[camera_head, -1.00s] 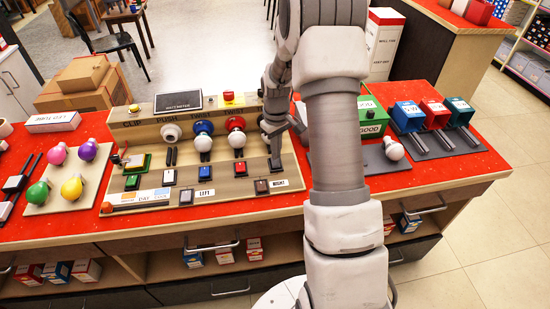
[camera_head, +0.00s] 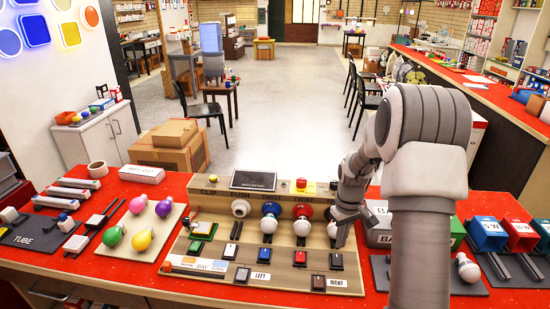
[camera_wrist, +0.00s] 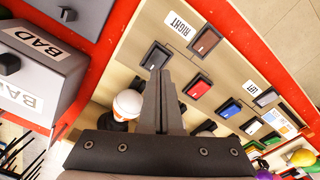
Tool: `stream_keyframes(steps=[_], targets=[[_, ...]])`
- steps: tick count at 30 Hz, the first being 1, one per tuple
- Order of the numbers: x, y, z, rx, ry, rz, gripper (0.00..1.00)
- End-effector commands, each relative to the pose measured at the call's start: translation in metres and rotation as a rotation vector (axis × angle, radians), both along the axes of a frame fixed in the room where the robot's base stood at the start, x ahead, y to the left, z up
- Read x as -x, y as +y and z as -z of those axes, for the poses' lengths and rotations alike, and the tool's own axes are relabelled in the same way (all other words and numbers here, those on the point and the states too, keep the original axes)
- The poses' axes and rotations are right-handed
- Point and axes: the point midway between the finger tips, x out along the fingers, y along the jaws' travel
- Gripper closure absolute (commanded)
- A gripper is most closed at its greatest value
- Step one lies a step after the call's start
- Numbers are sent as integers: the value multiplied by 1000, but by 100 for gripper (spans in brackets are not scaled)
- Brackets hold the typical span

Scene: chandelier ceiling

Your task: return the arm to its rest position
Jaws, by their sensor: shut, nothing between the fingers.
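My arm reaches over the red counter from the right of the head view. My gripper (camera_head: 343,236) is low over the right end of the beige test board (camera_head: 215,283), near its rightmost white bulb, which it partly hides. In the wrist view my gripper (camera_wrist: 160,78) has its two dark fingers together, with nothing between them. That white bulb (camera_wrist: 128,104) shows just left of the fingers; I cannot tell whether they touch. Dark, red and blue rocker switches on the board lie beyond the fingertips.
Grey BAD box (camera_wrist: 38,70) stands close to the gripper. Coloured bulbs (camera_head: 141,240) lie on a tray at left; coloured boxes (camera_head: 487,234) stand at right. Cardboard boxes (camera_head: 165,148) sit behind the counter. Open floor (camera_head: 275,95) lies beyond.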

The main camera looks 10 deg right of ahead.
Motion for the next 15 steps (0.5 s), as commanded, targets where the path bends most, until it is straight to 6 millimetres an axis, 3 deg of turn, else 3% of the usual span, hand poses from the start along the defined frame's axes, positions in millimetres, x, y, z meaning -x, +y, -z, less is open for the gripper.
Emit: stream_keyframes(steps=[5,8,15], targets=[[5,12,-37,16,-37,12,100],[15,25,-71,27,-73,27,100],[52,58,-146,45,-163,72,100]])
